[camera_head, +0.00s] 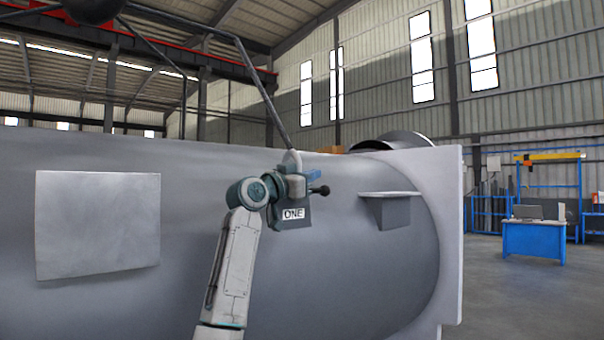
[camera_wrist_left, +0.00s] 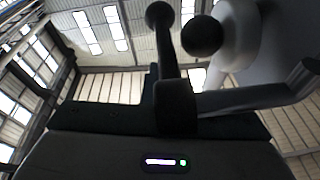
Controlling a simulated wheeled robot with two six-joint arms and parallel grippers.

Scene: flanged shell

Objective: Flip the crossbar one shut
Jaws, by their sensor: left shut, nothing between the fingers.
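A grey box-shaped fitting labelled ONE (camera_head: 297,213) sits on the side of the big grey shell. A short handle with a black ball knob (camera_head: 322,190) sticks out to its right. In the left wrist view a dark bar ends in a ball (camera_wrist_left: 160,14), with a second dark ball (camera_wrist_left: 203,35) beside it. My left gripper (camera_head: 300,182) is at the fitting's upper part, close to the knob; it also shows in the left wrist view (camera_wrist_left: 176,105), shut and empty. Whether it touches the handle cannot be told. The fitting's upper left is hidden behind my wrist. My right gripper is not in view.
The shell (camera_head: 350,285) fills the front, with a flat pale plate (camera_head: 97,225) at left and a bracket with a small shelf (camera_head: 389,208) at right. A long bent dark rod (camera_head: 265,92) rises above the fitting. A flange (camera_head: 449,235) edges the shell's right end.

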